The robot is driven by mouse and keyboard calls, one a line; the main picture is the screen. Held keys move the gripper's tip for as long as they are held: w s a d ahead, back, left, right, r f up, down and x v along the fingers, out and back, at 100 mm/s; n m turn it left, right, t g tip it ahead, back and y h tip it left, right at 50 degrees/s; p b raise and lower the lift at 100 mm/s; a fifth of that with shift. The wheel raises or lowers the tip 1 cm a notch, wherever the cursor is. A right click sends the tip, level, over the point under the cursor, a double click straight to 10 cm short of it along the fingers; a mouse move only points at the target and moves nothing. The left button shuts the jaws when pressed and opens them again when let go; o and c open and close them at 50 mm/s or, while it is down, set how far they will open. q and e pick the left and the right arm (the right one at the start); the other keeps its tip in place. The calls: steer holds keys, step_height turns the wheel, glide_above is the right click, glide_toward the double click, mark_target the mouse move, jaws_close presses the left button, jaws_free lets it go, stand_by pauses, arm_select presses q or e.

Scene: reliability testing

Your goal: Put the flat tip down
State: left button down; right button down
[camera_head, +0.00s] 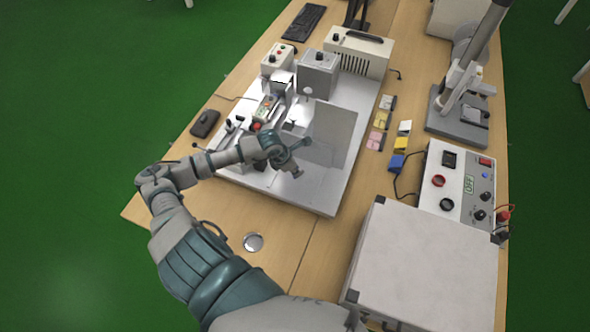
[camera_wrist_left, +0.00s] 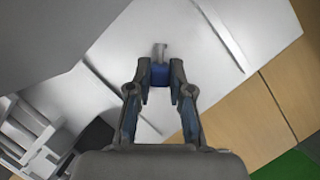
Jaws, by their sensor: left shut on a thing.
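My left gripper (camera_head: 301,158) reaches in from the left over the front part of the white platform (camera_head: 325,195). In the left wrist view the same gripper (camera_wrist_left: 162,88) is shut on the flat tip (camera_wrist_left: 160,72), a small piece with a blue body and a grey metal end pointing away from the hand. Behind it lies the white surface of the platform. I cannot tell whether the tip touches that surface. In the head view the tip is too small to make out clearly. My right gripper is not in view.
An upright grey panel (camera_head: 333,135) stands on the platform just beyond the gripper. Test apparatus (camera_head: 265,108) fills the platform's left and back. A large grey box (camera_head: 425,260), a control box (camera_head: 455,185) and small coloured pads (camera_head: 380,119) are to the right. The platform's front corner looks clear.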

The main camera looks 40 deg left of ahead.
arm_select(q)
steer(key=shift+f, duration=0.35)
steer(key=shift+d+r, duration=0.1)
steer(key=shift+d, duration=0.1)
steer(key=c, duration=1.1)
jaws_free()
steer(key=shift+d, duration=0.35)
steer(key=shift+o, duration=0.2)
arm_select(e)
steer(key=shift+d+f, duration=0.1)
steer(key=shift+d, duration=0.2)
arm_select(q)
steer(key=shift+a, duration=0.1)
steer(key=shift+s+a+r, duration=0.15)
steer(key=shift+a+r, duration=0.2)
steer(key=shift+r, duration=0.1)
steer(key=v, duration=1.1)
steer(key=shift+d+p, duration=0.2)
steer(key=shift+p, duration=0.15)
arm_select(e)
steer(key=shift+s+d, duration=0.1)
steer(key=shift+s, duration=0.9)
